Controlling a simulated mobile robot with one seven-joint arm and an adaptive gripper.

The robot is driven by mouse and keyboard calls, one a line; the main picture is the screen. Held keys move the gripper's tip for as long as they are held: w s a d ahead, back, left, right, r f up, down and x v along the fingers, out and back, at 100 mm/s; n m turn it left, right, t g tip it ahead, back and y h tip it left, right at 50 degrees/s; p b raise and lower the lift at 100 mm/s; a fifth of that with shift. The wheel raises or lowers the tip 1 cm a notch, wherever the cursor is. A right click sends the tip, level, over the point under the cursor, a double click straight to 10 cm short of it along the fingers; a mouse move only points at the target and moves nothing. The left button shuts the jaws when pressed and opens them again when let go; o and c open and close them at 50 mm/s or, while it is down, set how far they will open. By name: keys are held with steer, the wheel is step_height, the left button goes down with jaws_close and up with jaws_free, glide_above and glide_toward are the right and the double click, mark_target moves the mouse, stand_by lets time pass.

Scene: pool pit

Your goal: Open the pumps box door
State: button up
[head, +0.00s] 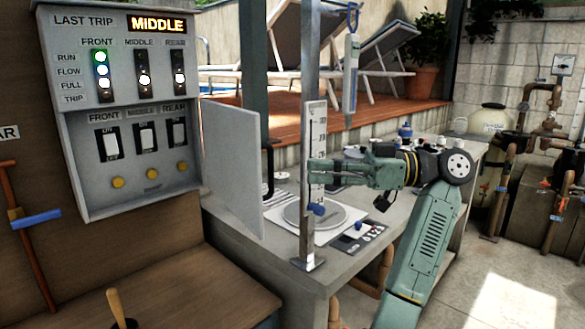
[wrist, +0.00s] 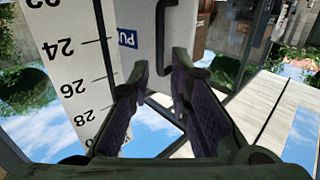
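The pumps box (head: 128,100) is a grey control panel on the wall at the left of the head view. Its door (head: 230,165) stands swung out from the box's right edge, and the switches inside show. A black handle (head: 268,170) sits on the door's far side. In the wrist view the white door (wrist: 140,30) carries a blue label reading "PU", and the handle (wrist: 163,22) lies ahead of the fingers. My gripper (head: 312,171) is right of the handle, apart from it, pointing left. In the wrist view my gripper (wrist: 157,65) is open and empty.
A post with a white ruled scale (head: 316,140) stands close to my fingers; the scale (wrist: 75,60) is at the left in the wrist view. The grey counter (head: 285,250) below holds a round plate (head: 330,214). A brown bench (head: 170,290) is below the box.

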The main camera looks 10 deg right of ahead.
mark_target(254, 216)
steer(key=d, duration=0.2)
steer(key=shift+s+d, duration=0.25)
steer(key=shift+d, duration=0.1)
steer(key=shift+c, duration=0.5)
steer(key=shift+s+f, duration=0.1)
steer(key=shift+c, duration=0.6)
steer(key=s+a+n+t+h, duration=0.1)
steer(key=s+a+f+n+t+h+b, duration=0.1)
steer(key=s+t, duration=0.1)
steer(key=s+a+f+n+t+h, duration=0.1)
steer(key=s+n+t, duration=0.1)
steer(key=shift+s+a+f, duration=0.1)
steer(key=shift+a+f, duration=0.05)
steer(key=shift+f, duration=0.05)
jaws_close()
steer(key=s+a+f+n+t+h+b, duration=0.1)
steer(key=s+a+f+n+t+h, duration=0.15)
steer(key=s+a+n+t, duration=0.4)
steer(key=w+a+g+p, duration=0.2)
steer(key=w+a+p, duration=0.25)
steer(key=a, duration=0.45)
steer(key=shift+n+y, duration=0.25)
steer(key=shift+w+d+f, duration=0.1)
steer(key=shift+w+d, duration=0.45)
steer(key=shift+d, duration=0.3)
steer(key=shift+w+d+f, duration=0.1)
steer(key=shift+w+d, duration=0.45)
steer(key=shift+d, duration=0.3)
